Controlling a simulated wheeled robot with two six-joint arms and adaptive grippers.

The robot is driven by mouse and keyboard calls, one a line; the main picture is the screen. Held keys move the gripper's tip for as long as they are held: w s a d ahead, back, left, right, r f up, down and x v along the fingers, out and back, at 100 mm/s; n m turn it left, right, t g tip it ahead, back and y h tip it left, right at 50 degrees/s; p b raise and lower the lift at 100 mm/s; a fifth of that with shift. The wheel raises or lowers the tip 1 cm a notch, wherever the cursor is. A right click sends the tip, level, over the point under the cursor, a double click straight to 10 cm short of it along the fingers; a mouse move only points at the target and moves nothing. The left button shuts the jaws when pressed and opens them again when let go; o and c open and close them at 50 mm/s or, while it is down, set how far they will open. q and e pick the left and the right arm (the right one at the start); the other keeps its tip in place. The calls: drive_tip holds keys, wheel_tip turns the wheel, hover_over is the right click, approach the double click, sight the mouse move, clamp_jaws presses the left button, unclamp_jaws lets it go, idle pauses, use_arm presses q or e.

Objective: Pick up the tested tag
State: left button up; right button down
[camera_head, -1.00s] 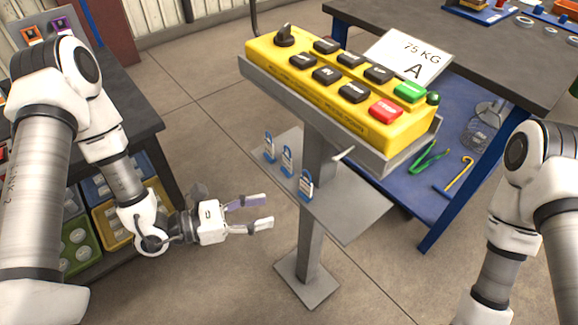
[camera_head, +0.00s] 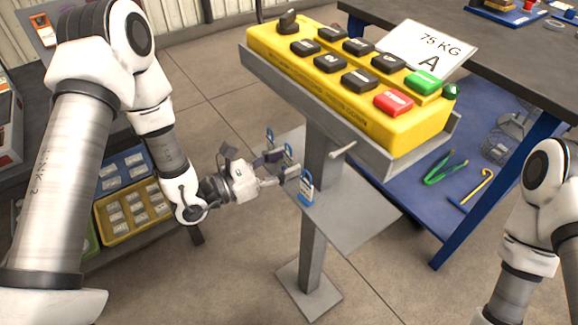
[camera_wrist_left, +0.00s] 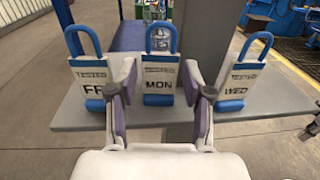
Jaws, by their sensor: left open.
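Three white tags with blue shackles and bases stand upright in a row on the grey shelf (camera_head: 350,222). In the left wrist view they read FRI, in part (camera_wrist_left: 88,80), MON (camera_wrist_left: 158,75) and WED (camera_wrist_left: 240,82). The small header lines are too small to read, so I cannot tell which says tested. My left gripper (camera_head: 284,164) is open and at the row; in the wrist view its fingers (camera_wrist_left: 157,90) frame the MON tag, whose contact I cannot tell. In the head view the WED tag (camera_head: 306,190) stands nearest, just beyond the fingertips.
A yellow button box (camera_head: 350,85) on a grey post (camera_head: 312,245) overhangs the shelf. A white lever (camera_head: 342,151) sticks out from the post. A blue-legged bench (camera_head: 450,235) stands at right, and a dark table with bins (camera_head: 130,210) at left.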

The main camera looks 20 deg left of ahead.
use_arm(q)
drive_tip(key=c, duration=0.7)
drive_tip(key=shift+w+r, duration=0.1)
drive_tip(key=shift+r, duration=0.4)
drive_tip(key=r, duration=0.2)
drive_tip(key=r+p, duration=0.1)
drive_tip(key=shift+s, duration=0.25)
drive_tip(key=s+p, duration=0.3)
drive_tip(key=s, duration=0.2)
drive_tip(key=s+a+p, duration=0.1)
drive_tip(key=s+p, duration=0.3)
drive_tip(key=s, duration=0.1)
drive_tip(key=s+a+r+p, duration=0.1)
drive_tip(key=s+p, duration=0.2)
drive_tip(key=s, duration=0.2)
drive_tip(key=shift+s, duration=0.25)
